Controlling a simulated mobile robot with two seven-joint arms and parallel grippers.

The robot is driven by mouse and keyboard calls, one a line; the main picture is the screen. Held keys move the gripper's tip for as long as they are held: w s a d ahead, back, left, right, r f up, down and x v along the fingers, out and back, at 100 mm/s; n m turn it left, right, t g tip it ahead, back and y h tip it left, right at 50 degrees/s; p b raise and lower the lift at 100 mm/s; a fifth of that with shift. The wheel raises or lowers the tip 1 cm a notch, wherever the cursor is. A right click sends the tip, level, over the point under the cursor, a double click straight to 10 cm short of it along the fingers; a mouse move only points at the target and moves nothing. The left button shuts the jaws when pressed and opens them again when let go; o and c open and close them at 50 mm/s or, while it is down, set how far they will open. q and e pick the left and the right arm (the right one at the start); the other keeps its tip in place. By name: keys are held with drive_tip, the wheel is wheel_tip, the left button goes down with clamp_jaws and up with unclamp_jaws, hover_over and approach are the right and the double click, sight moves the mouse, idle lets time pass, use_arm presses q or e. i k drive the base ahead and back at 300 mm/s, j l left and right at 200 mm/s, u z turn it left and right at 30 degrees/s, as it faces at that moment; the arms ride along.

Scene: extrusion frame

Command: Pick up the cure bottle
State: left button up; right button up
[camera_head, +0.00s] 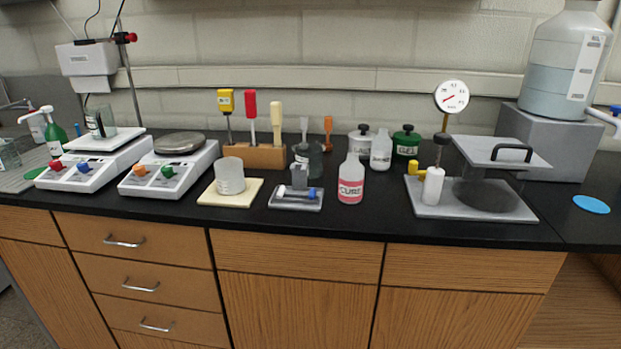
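The cure bottle (351,180) stands upright on the black lab bench (383,217), right of the middle of the picture. It has a pale neck and cap and a pink and white band that reads "CURE". Its front is unobstructed. Neither my left nor my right gripper shows in the head view.
A small grey tray (284,205) is left of the bottle and a grey plate with a gauge (452,97) stands to its right. Behind are a white bottle (381,150), a green jar (406,142) and a wooden tool block (254,155). Bench in front is clear.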

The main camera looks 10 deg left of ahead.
sight(351, 172)
drive_tip(key=i+l, duration=0.2)
drive_tip(key=l, duration=0.2)
drive_tip(key=i+l+u, duration=0.1)
drive_tip(key=l, duration=0.25)
drive_tip(key=i+l, duration=0.25)
drive_tip(key=l, duration=0.15)
drive_tip(key=i+l, duration=0.2)
drive_tip(key=l, duration=0.2)
drive_tip(key=u, duration=0.05)
